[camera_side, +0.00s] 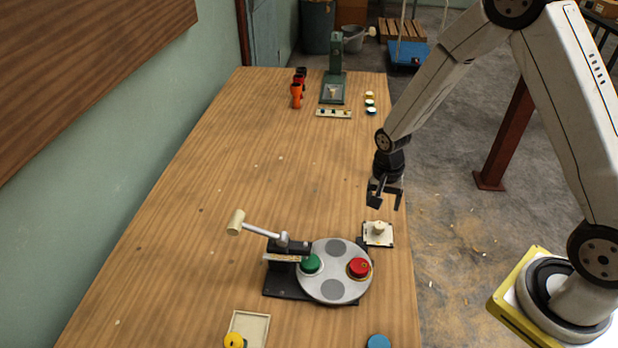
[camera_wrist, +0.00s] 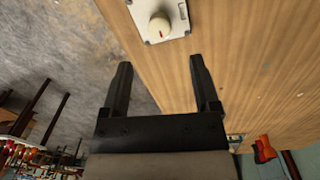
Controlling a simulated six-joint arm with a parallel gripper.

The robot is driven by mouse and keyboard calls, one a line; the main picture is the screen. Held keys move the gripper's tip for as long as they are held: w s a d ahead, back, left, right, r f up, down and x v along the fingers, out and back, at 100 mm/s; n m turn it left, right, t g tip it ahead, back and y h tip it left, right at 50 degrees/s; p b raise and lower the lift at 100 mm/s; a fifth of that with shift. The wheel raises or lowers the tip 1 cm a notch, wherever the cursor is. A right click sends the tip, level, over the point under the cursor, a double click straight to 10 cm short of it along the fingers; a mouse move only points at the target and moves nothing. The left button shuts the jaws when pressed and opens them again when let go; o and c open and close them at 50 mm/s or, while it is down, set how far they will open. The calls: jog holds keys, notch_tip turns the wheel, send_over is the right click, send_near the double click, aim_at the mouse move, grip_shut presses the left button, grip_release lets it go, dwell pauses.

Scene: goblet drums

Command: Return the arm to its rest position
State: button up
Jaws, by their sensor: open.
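My gripper (camera_side: 384,195) hangs over the right edge of the wooden table (camera_side: 235,165) in the side view, its fingers pointing down. In the wrist view the gripper (camera_wrist: 160,80) shows two dark fingers spread apart with nothing between them. Just in front of it in the side view is a small white plate with a cream knob (camera_side: 378,229). The same knob, with a red mark, shows in the wrist view (camera_wrist: 160,25) beyond the fingertips. The gripper is apart from it.
A shallow tray (camera_side: 262,330) and blue disc (camera_side: 378,342) lie nearer. Orange-red goblets (camera_side: 297,92) and a green press (camera_side: 333,88) stand at the far end. The table's middle is clear.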

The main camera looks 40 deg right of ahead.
jog(key=shift+r, duration=0.1)
jog(key=s+a+r+n+t, duration=0.3)
jog(key=s+a+r+n, duration=0.1)
jog(key=s+r+n, duration=0.6)
notch_tip(320, 180, up, 2)
jog(key=shift+r+n, duration=0.2)
jog(key=shift+n, duration=0.3)
